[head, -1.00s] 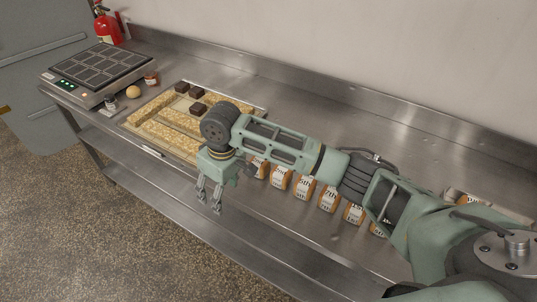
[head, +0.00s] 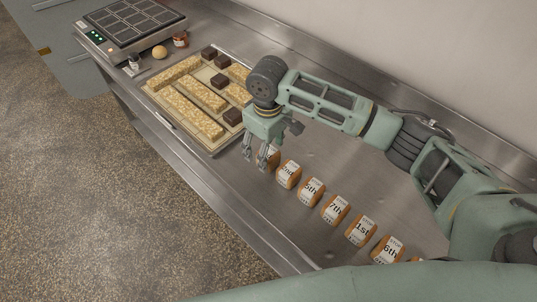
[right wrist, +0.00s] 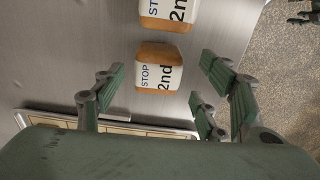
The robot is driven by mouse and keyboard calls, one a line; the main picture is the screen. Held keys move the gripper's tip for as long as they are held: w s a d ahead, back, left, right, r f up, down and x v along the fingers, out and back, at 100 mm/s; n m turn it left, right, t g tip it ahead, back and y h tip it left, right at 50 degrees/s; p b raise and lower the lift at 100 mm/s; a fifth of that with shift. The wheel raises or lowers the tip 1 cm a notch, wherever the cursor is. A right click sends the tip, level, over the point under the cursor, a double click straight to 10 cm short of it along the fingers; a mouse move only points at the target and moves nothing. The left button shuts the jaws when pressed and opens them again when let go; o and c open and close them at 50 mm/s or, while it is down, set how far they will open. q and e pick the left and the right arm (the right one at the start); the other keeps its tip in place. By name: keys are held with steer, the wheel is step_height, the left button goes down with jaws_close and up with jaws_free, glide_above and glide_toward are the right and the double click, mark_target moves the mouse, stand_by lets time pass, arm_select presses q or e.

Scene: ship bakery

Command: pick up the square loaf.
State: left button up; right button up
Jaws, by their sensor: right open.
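Several small brown loaves with white printed labels stand in a row on the steel counter, one of them marked 7th (head: 335,209). I cannot tell which thing is the square loaf; dark brown square blocks (head: 220,82) also lie on the tray. My right gripper (head: 255,160) hangs fingers down at the left end of the row, partly hiding the end loaf (head: 273,157). In the right wrist view, the open, empty fingers (right wrist: 158,98) spread to either side of a loaf labelled STOP 2nd (right wrist: 160,68). A second such loaf (right wrist: 166,12) is beyond it. My left gripper is out of view.
The tray (head: 166,121) with long grainy bars lies left of the row. Behind it are a flat gridded device (head: 135,22), a round bun (head: 159,52) and small jars (head: 180,40). The wall is behind the counter; its front edge has clear floor beyond.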

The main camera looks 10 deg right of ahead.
mark_target(269, 155)
step_height(269, 155, down, 3)
steer(key=shift+w+d+r, duration=0.1)
steer(key=shift+d+r, duration=0.05)
steer(key=shift+f, duration=0.4)
steer(key=c, duration=0.6)
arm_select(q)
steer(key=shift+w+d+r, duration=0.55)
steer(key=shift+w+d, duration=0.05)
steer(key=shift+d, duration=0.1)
arm_select(e)
steer(key=c, duration=0.7)
steer(key=shift+r, duration=0.1)
